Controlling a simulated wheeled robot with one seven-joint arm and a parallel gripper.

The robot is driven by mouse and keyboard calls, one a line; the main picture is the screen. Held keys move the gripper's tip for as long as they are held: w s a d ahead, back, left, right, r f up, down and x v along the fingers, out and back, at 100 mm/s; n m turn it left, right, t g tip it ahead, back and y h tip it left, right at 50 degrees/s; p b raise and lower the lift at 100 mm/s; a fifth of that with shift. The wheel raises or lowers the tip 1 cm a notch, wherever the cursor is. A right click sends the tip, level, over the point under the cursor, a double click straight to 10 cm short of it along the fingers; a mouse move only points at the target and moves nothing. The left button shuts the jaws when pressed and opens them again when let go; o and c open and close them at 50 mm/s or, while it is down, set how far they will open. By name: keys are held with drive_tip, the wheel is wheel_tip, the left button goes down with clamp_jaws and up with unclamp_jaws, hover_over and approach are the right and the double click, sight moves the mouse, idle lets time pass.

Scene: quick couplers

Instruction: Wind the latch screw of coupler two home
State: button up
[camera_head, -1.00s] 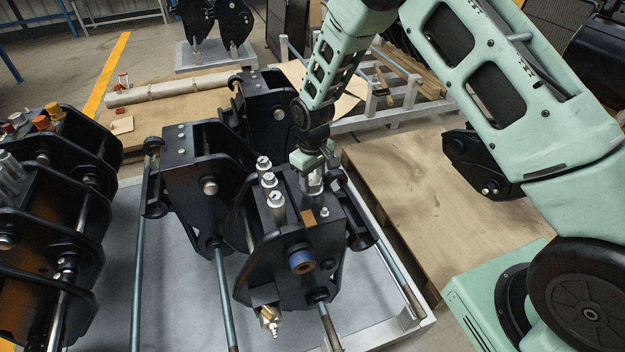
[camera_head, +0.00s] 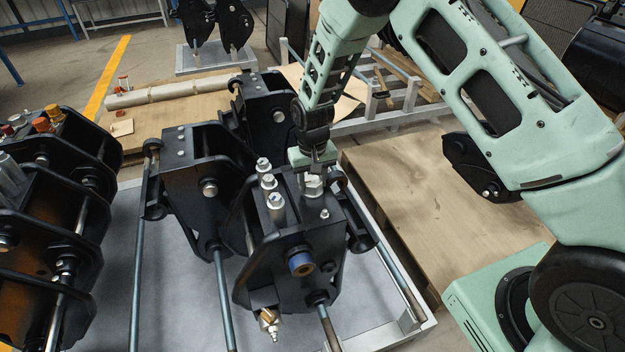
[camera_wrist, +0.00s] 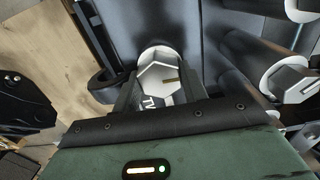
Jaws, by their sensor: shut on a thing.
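A latch screw with a pale hexagonal head (camera_head: 314,188) stands up from the top of the front black coupler (camera_head: 270,262). I cannot read a number on this coupler. My gripper (camera_head: 315,172) is directly over the screw, pointing down. The screw's shank below the head is mostly hidden there.
Several silver hex-topped fittings (camera_head: 269,182) stand close to the left of the screw. A second black coupler (camera_head: 190,170) is behind left. More black couplers (camera_head: 45,235) stand at the far left. A wooden pallet (camera_head: 430,215) lies right of the grey tray (camera_head: 180,300).

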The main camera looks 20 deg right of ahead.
sight(312, 180)
drive_tip(key=o, duration=1)
drive_tip(key=shift+c, duration=0.2)
wheel_tip(312, 180, up, 18)
drive_tip(key=b, duration=0.1)
drive_tip(key=shift+f, duration=0.25)
